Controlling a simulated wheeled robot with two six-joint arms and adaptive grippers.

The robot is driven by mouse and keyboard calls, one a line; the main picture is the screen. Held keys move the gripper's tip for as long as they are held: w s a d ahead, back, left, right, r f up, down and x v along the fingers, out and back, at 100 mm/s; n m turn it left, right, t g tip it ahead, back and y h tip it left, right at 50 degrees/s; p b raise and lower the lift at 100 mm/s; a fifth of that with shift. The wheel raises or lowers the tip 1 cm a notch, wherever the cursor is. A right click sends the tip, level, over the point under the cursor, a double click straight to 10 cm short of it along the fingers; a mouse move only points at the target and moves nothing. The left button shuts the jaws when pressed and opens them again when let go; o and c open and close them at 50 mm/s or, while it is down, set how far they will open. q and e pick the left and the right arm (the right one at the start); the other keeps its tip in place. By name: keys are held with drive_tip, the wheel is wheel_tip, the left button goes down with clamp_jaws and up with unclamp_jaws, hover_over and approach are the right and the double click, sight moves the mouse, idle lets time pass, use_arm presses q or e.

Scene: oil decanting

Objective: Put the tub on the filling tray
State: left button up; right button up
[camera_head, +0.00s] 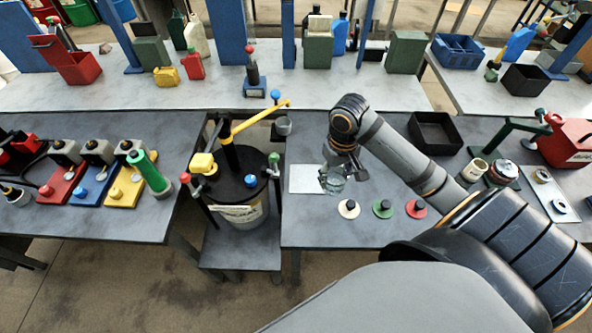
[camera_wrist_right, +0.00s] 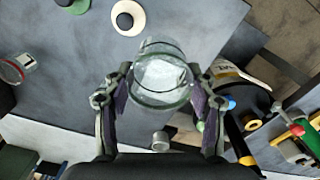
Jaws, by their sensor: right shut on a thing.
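The tub, a clear see-through cup (camera_head: 335,187), is in my right gripper (camera_head: 341,177) above the middle table. In the right wrist view the tub (camera_wrist_right: 161,78) sits between the two fingers of the right gripper (camera_wrist_right: 160,92), which are shut on its sides. The filling tray looks like the flat white plate (camera_head: 303,179), just left of the tub in the head view. A white patch shows through the tub in the wrist view. I cannot tell whether the tub's base touches anything. My left gripper is in neither view.
White, green and red discs with black knobs (camera_head: 348,208) lie to the right of the tray. A black-lidded drum (camera_head: 245,212) with a yellow-handled pump stands left. A black bin (camera_head: 436,133) and a green stand (camera_head: 508,130) are to the right.

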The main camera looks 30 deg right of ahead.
drive_tip(key=shift+w+d+f, duration=0.4)
drive_tip(key=shift+w+d, duration=0.05)
drive_tip(key=shift+w, duration=0.3)
drive_tip(key=w+f+b, duration=0.2)
drive_tip(key=w+f, duration=0.1)
drive_tip(key=w, duration=0.1)
drive_tip(key=w+f+b, duration=0.2)
drive_tip(key=w+b, duration=0.1)
drive_tip(key=w+f+b, duration=0.2)
drive_tip(key=w+f, duration=0.1)
drive_tip(key=w, duration=0.1)
drive_tip(key=shift+w+a+f, duration=0.1)
drive_tip(key=shift+w+f, duration=0.2)
drive_tip(key=shift+w+a+f+b, duration=0.1)
drive_tip(key=shift+w+f+b, duration=0.25)
drive_tip(key=shift+f+b, duration=0.45)
wheel_tip(320, 180, down, 2)
drive_tip(key=shift+w+f, duration=0.1)
drive_tip(key=shift+w, duration=0.05)
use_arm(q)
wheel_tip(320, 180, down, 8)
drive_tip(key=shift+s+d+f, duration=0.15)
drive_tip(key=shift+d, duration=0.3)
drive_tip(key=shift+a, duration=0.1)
